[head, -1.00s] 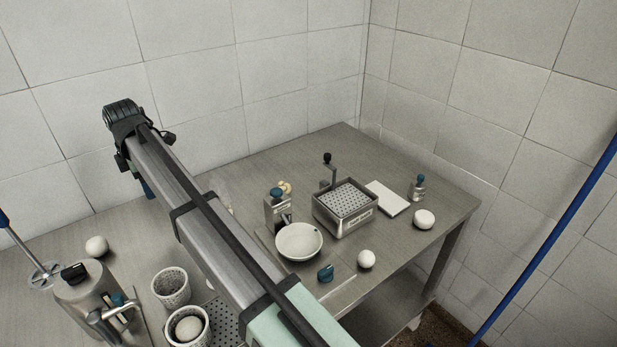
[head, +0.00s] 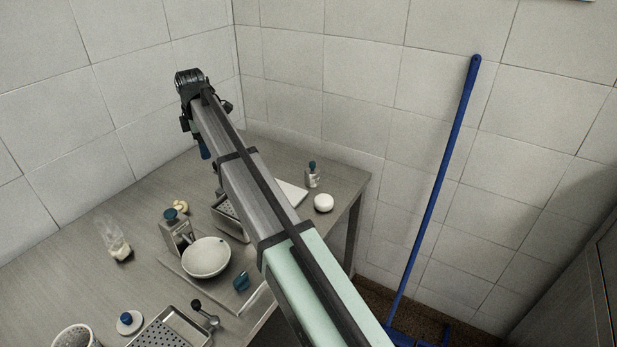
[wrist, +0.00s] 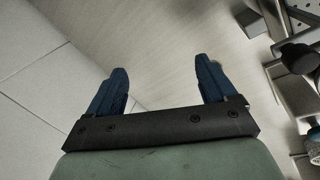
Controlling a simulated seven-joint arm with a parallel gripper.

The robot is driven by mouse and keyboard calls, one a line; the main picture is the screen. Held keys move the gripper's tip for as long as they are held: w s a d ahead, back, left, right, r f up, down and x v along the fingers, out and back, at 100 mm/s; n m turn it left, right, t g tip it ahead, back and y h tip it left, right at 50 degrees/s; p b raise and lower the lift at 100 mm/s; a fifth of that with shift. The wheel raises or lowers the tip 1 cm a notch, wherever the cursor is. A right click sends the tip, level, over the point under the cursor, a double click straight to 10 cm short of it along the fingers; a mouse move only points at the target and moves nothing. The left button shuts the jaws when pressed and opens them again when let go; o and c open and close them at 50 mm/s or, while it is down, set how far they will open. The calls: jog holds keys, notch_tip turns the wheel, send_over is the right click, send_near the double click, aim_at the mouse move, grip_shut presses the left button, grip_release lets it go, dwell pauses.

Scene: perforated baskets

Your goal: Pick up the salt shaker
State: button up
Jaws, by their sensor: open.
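A small metallic bottle with a blue cap (head: 312,175), which looks like the salt shaker, stands upright near the far right corner of the table in the head view. My gripper (head: 205,152) hangs from the arm's far end, left of the bottle and clearly apart from it. In the wrist view my gripper (wrist: 163,72) is open, its two blue fingers spread with only bare tabletop between and beyond them. I cannot identify the bottle in the wrist view.
A perforated metal box (head: 229,218) is partly hidden by my arm. A white bowl (head: 206,258), a metal holder with a blue knob (head: 177,232), a clear glass (head: 117,246) and a white round object (head: 323,203) stand around. A blue pole (head: 437,180) leans at right.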

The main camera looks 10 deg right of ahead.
jog(key=w+d+m, duration=0.2)
jog(key=d, duration=1.2)
jog(key=n+g, duration=0.2)
jog(key=n, duration=0.2)
send_over(313, 164)
jog(key=shift+w+d+f+h, duration=0.1)
jog(key=shift+w+f+h, duration=0.15)
jog(key=shift+h, duration=0.15)
jog(key=shift+s+n+g, duration=0.3)
jog(key=shift+n+g, duration=0.1)
jog(key=shift+n, duration=0.7)
notch_tip(313, 164, down, 8)
jog(key=shift+f, duration=0.15)
jog(key=shift+w+f, duration=0.2)
jog(key=shift+f, duration=1.2)
jog(key=shift+w+f, duration=0.2)
jog(key=shift+f, duration=1.15)
